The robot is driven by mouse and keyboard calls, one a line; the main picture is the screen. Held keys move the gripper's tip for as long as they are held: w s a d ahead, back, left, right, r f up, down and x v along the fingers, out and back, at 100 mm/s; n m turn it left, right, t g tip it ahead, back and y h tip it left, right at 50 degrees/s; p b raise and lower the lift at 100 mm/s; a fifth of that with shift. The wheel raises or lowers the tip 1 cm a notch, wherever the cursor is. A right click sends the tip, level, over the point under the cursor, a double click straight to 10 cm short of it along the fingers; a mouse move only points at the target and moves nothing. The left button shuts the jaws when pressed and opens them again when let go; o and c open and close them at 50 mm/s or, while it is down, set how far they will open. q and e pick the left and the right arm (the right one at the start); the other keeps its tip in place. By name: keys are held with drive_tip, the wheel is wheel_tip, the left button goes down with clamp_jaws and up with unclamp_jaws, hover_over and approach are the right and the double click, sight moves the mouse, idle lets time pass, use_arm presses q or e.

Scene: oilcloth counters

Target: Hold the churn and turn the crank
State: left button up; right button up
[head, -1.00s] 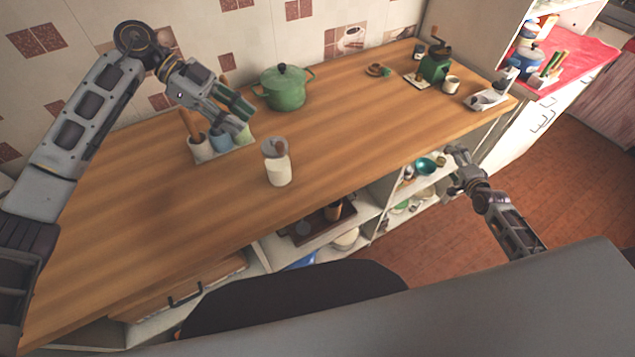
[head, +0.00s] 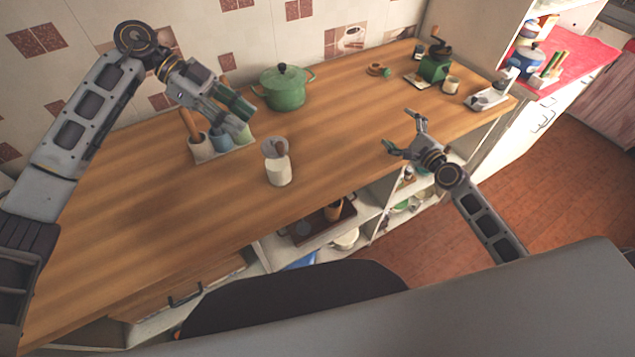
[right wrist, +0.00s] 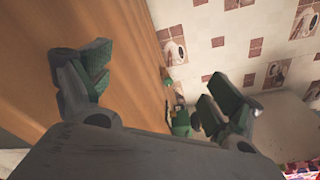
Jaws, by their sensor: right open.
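A green box-shaped mill with a dark crank on top (head: 436,66) stands at the far right of the counter; I cannot tell which of the two is the churn. My right gripper (head: 402,130) is open and empty above the front edge, right of the jar. Its spread fingers (right wrist: 150,82) fill the sides of the right wrist view. My left gripper (head: 236,113) hangs left of the jar; its finger gap is unclear.
A green lidded pot (head: 284,88) stands near the wall. A holder with utensils (head: 222,152) is behind and below my left gripper. A cup (head: 450,85) and a white scale-like item (head: 490,97) stand at the right end. The counter's left half is bare.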

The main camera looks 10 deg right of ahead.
sight(277, 160)
drive_tip(key=s+a+m+y, duration=0.1)
drive_tip(key=s+a, duration=0.1)
drive_tip(key=a, duration=0.4)
drive_tip(key=s+a+f+m+g+y, duration=0.1)
drive_tip(key=s+a+y, duration=0.1)
drive_tip(key=a, duration=0.3)
drive_tip(key=s+a+m+y, duration=0.1)
drive_tip(key=s+a+y, duration=0.1)
drive_tip(key=a, duration=0.4)
drive_tip(key=shift+s+a+f+g, duration=0.15)
drive_tip(key=shift+a+f+g, duration=0.15)
drive_tip(key=shift+a+g, duration=0.1)
drive_tip(key=s+a+y, duration=0.1)
drive_tip(key=s+a, duration=0.1)
drive_tip(key=a, duration=0.1)
drive_tip(key=s+a+r+m+y, duration=0.1)
drive_tip(key=s+a, duration=0.2)
drive_tip(key=a, duration=0.1)
drive_tip(key=s+a+m+g+y, duration=0.1)
drive_tip(key=s+a, duration=0.1)
drive_tip(key=a, duration=0.2)
drive_tip(key=shift+s+r, duration=0.2)
drive_tip(key=shift+s, duration=0.15)
drive_tip(key=shift+s+a, duration=0.1)
drive_tip(key=shift+s, duration=0.15)
drive_tip(key=shift+w+a, duration=0.1)
drive_tip(key=shift+x, duration=6.75)
drive_tip(key=shift+a+f, duration=0.1)
drive_tip(key=shift+a, duration=0.05)
